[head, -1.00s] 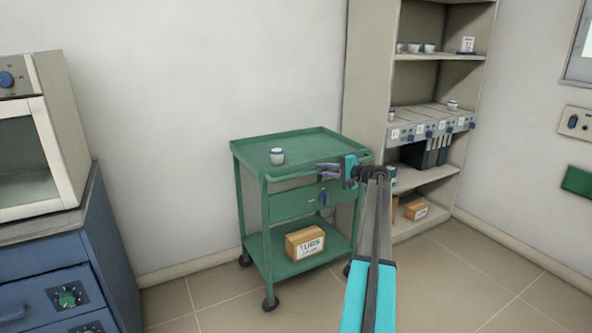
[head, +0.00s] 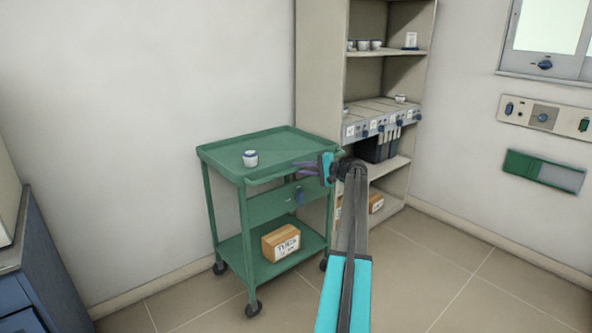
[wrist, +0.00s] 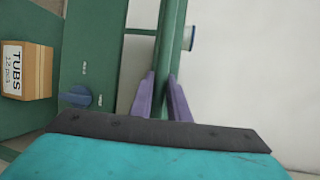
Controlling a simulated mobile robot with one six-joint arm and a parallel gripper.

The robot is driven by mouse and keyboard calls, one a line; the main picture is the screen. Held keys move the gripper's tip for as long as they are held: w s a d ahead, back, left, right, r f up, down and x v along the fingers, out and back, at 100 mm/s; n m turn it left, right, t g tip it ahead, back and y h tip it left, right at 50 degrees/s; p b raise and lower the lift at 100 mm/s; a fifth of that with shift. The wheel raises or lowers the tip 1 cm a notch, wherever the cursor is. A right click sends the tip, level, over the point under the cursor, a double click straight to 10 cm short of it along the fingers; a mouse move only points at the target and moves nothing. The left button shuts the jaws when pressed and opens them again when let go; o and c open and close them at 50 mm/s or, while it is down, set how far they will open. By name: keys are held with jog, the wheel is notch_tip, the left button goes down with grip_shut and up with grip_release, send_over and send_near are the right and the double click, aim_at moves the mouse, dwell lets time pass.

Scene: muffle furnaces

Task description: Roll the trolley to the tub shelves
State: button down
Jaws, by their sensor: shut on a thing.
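The green trolley (head: 240,239) stands on casters against the wall, left of the tub shelves. My gripper (head: 306,168) is shut on the trolley's handle bar at its right front side. In the wrist view, the purple fingers (wrist: 163,98) sit on both sides of the green bar (wrist: 171,60). A small white tub (head: 250,158) with a dark lid stands on the trolley's top. A box labelled TUBS (head: 281,243) lies on its lower shelf and also shows in the wrist view (wrist: 27,70). The tub shelves (head: 318,80) stand just behind and right of the trolley.
A blue cabinet (head: 14,290) is at the left edge. The shelves carry several tubs, a row of labelled drawers (head: 372,122), dark folders and boxes. A green wall panel (head: 543,171) hangs at right. The tiled floor (head: 440,265) at right is clear.

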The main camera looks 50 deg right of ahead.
jog(key=c, duration=1.7)
grip_release()
jog(key=shift+s+a+f, duration=0.15)
jog(key=shift+f, duration=0.1)
jog(key=shift+w+a+r, duration=0.1)
jog(key=shift+w+r, duration=0.05)
jog(key=shift+w, duration=0.1)
jog(key=shift+s, duration=0.1)
jog(key=p+v, duration=0.1)
jog(key=v, duration=1.2)
jog(key=shift+s+r, duration=0.1)
jog(key=shift+s, duration=0.2)
